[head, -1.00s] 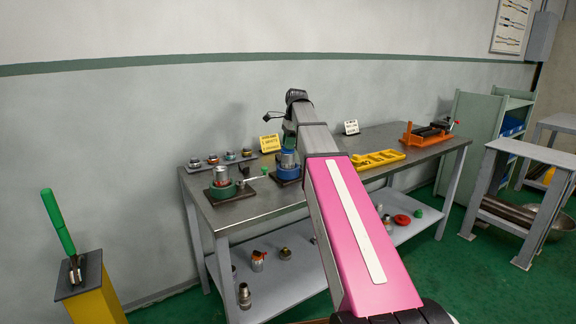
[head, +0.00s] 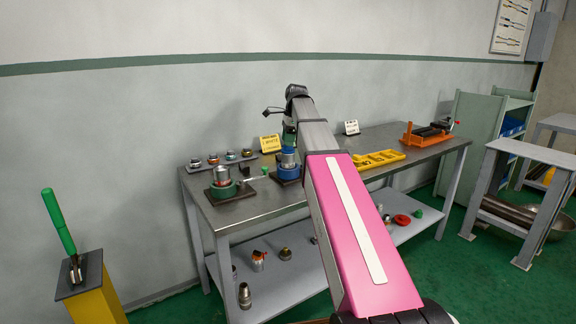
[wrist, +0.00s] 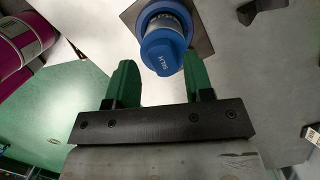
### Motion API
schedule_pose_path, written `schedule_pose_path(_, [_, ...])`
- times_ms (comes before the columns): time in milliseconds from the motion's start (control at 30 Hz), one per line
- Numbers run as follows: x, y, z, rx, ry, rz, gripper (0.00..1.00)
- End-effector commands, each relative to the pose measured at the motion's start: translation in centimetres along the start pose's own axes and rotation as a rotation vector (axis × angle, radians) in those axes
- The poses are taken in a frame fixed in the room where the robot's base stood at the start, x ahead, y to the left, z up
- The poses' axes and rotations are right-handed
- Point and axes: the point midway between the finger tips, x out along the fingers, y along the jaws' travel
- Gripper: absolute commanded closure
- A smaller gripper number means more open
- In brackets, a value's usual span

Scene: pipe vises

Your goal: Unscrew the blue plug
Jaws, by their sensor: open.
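The blue plug (wrist: 162,56) is a blue cap with lettering on its face, on top of a pale pipe held in a blue round vise (wrist: 160,17). In the head view the blue vise (head: 287,173) stands on a dark plate on the bench, with the pipe and blue top close under my arm's end. My gripper (wrist: 160,60) is open, with two green fingers. In the wrist view the plug shows between the fingertips; their height relative to it is hard to judge. In the head view my gripper (head: 289,132) is just above the plug and partly hidden.
A green vise (head: 222,187) with a silver pipe stands to the left on the metal bench (head: 330,158). A yellow sign (head: 270,143) is behind. Fittings stand on a rack at the back left.

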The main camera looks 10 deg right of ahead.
Motion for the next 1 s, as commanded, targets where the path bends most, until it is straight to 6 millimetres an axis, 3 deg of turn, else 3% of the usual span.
schedule_pose_path(367, [-0.53,-0.06,0.06,-0.020,0.001,0.003,0.52])
schedule_pose_path(1000, [-0.53,-0.20,-0.03,-0.726,-0.001,0.135,0.52])
